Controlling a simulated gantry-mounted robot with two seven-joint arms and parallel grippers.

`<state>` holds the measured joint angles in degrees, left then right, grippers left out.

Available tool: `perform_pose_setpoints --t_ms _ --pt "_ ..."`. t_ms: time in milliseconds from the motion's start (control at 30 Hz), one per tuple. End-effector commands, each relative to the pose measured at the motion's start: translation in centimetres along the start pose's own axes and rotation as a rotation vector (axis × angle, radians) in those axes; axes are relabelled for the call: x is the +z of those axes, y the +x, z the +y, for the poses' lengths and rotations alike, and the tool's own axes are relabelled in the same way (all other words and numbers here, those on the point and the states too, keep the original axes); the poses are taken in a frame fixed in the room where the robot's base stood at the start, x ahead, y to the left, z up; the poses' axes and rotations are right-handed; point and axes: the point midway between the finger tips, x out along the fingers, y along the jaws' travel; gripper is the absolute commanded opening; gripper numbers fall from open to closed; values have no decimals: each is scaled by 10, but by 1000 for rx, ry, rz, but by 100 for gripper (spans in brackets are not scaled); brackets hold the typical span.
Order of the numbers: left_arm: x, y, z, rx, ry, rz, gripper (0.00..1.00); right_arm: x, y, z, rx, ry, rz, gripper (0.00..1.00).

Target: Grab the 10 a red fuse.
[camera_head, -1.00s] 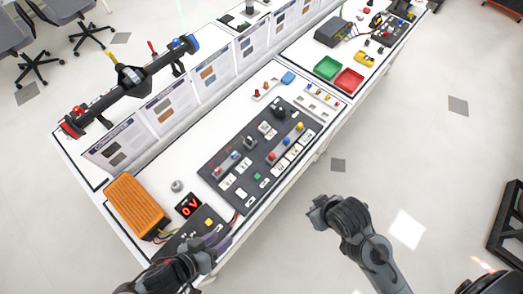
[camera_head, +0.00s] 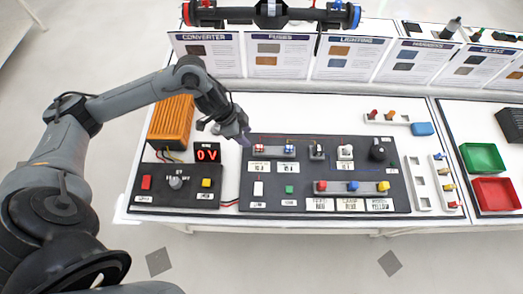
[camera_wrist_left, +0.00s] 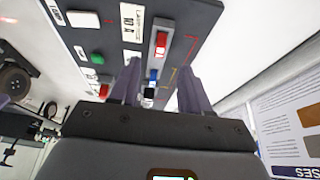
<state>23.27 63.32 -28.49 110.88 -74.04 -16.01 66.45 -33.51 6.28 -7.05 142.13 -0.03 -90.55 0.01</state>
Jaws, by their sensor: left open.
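The red fuse (camera_head: 259,148) sits in a grey holder on the dark panel (camera_head: 330,206), behind a white label. The left wrist view also shows a red fuse (camera_wrist_left: 161,42) beside a label reading 10 A (camera_wrist_left: 130,24). A blue fuse (camera_head: 289,149) sits to its right in the same holder. My left gripper (camera_head: 243,138) is just left of the red fuse, above the panel's back left corner. In the left wrist view the left gripper (camera_wrist_left: 160,84) is open, its fingers apart with nothing held; the red fuse shows beyond the fingertips. My right gripper is out of view.
An orange power unit (camera_head: 171,122) and a 0 V display (camera_head: 207,153) stand left of the panel. A rack (camera_head: 400,121) with red and orange pieces is at the back right. Green (camera_head: 482,157) and red (camera_head: 496,193) trays lie far right. Upright posters line the bench's back.

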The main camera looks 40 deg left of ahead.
Motion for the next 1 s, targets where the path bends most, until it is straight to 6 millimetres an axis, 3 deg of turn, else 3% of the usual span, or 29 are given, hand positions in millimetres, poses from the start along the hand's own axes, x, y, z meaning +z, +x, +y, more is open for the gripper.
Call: perform_pose_setpoints --t_ms 200,467,700,1000 --pt "0 32 0 2 -2 1 47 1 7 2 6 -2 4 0" --pt "-2 50 0 1 0 0 47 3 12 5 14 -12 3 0" --pt "-5 81 -1 2 -1 0 47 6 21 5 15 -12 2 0" --pt "-5 93 -2 0 0 -1 47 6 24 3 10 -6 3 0"
